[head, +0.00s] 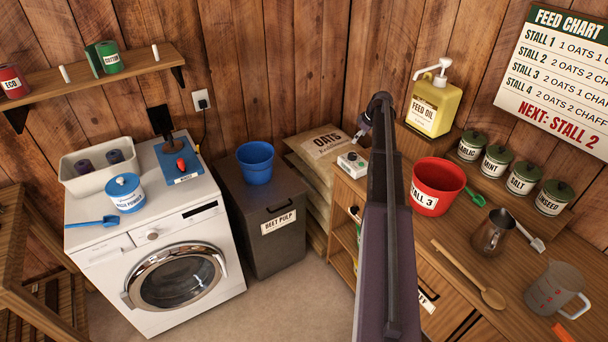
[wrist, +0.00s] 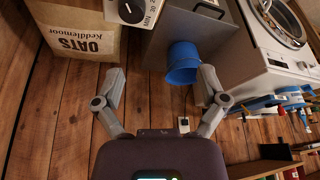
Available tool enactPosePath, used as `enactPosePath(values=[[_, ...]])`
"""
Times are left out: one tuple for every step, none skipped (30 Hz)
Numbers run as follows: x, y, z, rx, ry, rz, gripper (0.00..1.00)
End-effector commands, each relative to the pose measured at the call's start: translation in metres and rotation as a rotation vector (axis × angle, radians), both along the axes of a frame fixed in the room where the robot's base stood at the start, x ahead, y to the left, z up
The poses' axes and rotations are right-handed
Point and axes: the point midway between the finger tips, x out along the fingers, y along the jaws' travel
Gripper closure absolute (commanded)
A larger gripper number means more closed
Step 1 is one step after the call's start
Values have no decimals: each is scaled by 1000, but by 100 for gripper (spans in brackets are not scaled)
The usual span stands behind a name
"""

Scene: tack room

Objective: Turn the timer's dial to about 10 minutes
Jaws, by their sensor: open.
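The timer (head: 352,163) is a small white box with a dark round dial on top. It sits at the back left end of the wooden counter, beside the oats sack.
A red bucket (head: 438,187) and yellow feed oil bottle (head: 433,103) stand right of the timer. The oats sack (head: 325,142) is left of it. A blue bucket (head: 255,160) stands on the dark beet pulp bin (head: 262,199), left of the sack.

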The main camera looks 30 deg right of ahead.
Motion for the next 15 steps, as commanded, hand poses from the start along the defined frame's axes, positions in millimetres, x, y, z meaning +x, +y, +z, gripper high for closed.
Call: enactPosePath(values=[[-2, 10, -2, 2, 6, -3, 8], [-2, 14, -2, 3, 8, -4, 8], [-2, 20, -3, 4, 12, -6, 8], [-2, 24, -3, 5, 15, -8, 8], [-3, 28, -4, 7, 19, -11, 8], [-3, 33, -4, 7, 23, -15, 8], [-3, 37, -5, 8, 25, -16, 8], [-4, 42, -6, 9, 29, -18, 8], [-4, 47, -6, 10, 33, -21, 8], [-5, 52, -7, 10, 37, -23, 8], [-5, 56, -7, 11, 40, -25, 8], [-6, 61, -8, 12, 44, -29, 8], [-7, 65, -8, 12, 48, -32, 8], [-7, 69, -9, 13, 51, -34, 8], [-8, 75, -10, 14, 54, -35, 8]])
